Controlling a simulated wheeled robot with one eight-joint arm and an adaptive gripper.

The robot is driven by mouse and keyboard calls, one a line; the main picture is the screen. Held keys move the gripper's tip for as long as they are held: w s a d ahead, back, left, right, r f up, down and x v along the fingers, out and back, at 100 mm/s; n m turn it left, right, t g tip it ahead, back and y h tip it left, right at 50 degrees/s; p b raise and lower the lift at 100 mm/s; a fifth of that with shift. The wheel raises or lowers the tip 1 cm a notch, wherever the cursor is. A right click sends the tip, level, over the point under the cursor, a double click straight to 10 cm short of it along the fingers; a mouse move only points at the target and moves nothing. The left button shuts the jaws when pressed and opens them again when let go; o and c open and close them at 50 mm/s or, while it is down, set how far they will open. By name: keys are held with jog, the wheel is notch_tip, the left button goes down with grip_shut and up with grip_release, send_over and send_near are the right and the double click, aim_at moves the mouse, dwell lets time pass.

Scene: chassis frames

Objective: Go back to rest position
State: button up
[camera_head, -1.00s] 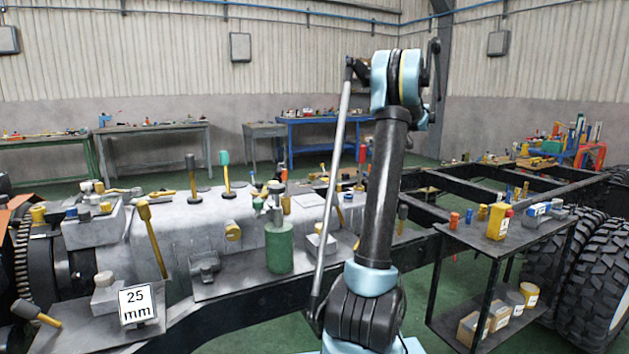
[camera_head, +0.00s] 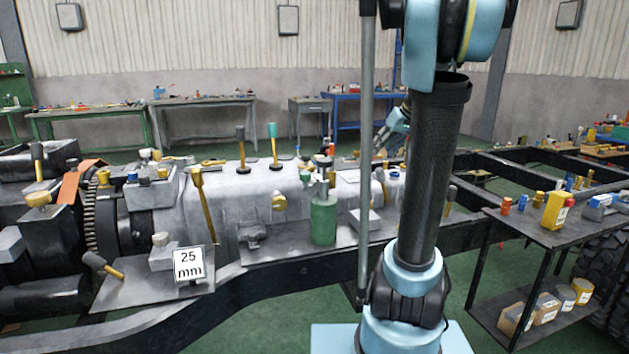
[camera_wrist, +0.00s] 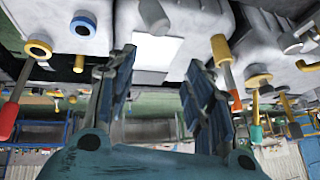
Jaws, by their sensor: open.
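My arm (camera_head: 432,170) stands upright in the right half of the head view, its elbow cut off by the top edge. My gripper (camera_wrist: 160,95) is open in the wrist view, with two blue ridged fingers wide apart and nothing between them. In the head view, a light-blue end part of my arm (camera_head: 398,119) shows behind the upright link, above the chassis; its fingertips are hard to make out there. The wrist view is upside down, and the grey chassis top with tools on it fills its upper part.
The chassis bench holds a green cylinder (camera_head: 323,221), several hammers and a "25 mm" sign (camera_head: 188,264). A black shelf cart (camera_head: 540,238) with a yellow container (camera_head: 556,210) stands right of my arm. Green floor (camera_head: 270,318) is clear in front.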

jog(key=s+a+f+m+g+h, duration=0.1)
jog(key=s+f, duration=0.6)
jog(key=s, duration=0.4)
jog(key=s+a+f+m+g+h, duration=0.1)
jog(key=s+a+f, duration=0.1)
jog(key=s+f, duration=0.5)
jog(key=s+a+f+m+g+h, duration=0.1)
jog(key=s+f, duration=0.6)
jog(key=s, duration=0.7)
jog(key=shift+s+a+f+h, duration=0.4)
jog(key=shift+a+h, duration=0.1)
jog(key=shift+a, duration=0.1)
